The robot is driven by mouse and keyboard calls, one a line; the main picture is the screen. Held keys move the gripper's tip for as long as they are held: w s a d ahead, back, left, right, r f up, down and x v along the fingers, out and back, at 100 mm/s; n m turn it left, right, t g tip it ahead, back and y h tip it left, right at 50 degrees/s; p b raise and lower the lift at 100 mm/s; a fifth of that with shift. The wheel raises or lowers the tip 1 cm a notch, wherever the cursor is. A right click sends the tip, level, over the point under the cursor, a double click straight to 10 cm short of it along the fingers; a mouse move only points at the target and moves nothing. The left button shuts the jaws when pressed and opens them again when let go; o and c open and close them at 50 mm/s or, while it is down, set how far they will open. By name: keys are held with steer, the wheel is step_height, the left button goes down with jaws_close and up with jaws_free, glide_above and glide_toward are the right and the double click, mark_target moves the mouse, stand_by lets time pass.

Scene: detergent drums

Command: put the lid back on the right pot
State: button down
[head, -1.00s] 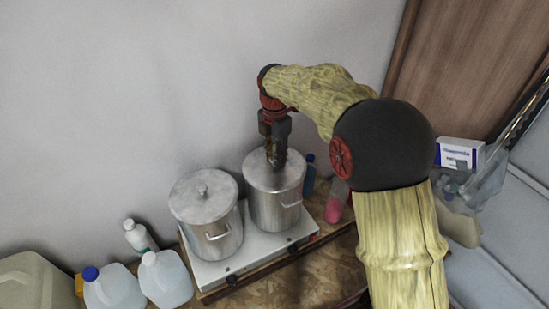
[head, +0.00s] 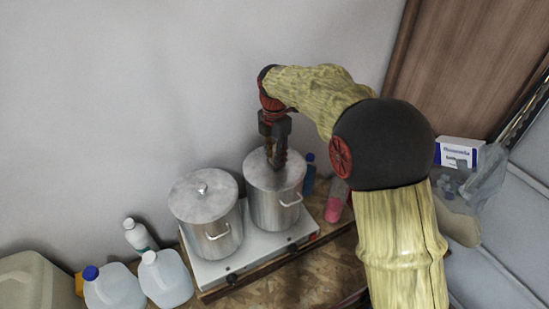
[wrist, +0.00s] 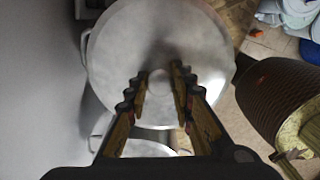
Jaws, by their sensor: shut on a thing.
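The right pot (head: 276,208) is a metal pot on the white hot plate, with a side handle facing front right. Its round grey lid (head: 258,173) lies over the pot's top in the head view; I cannot tell whether it is fully seated. My gripper (head: 276,166) points down over the lid and is shut on its knob. In the wrist view the lid (wrist: 120,45) fills the upper middle, with the knob between the fingertips of my gripper (wrist: 158,80). The fingers hide part of the lid in the head view.
The left pot (head: 217,240) stands close beside, with its own lid (head: 203,198) on. The hot plate (head: 265,250) sits on a wooden surface near the wall. Jugs (head: 165,278) stand at left; a blue bottle (head: 309,175) and pink-filled container (head: 334,207) stand close at right.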

steer(key=c, duration=1.5)
jaws_free()
steer(key=shift+o, duration=0.2)
steer(key=o, duration=0.4)
steer(key=shift+o, duration=0.4)
steer(key=shift+r+p, duration=1.45)
steer(key=shift+r, duration=2.05)
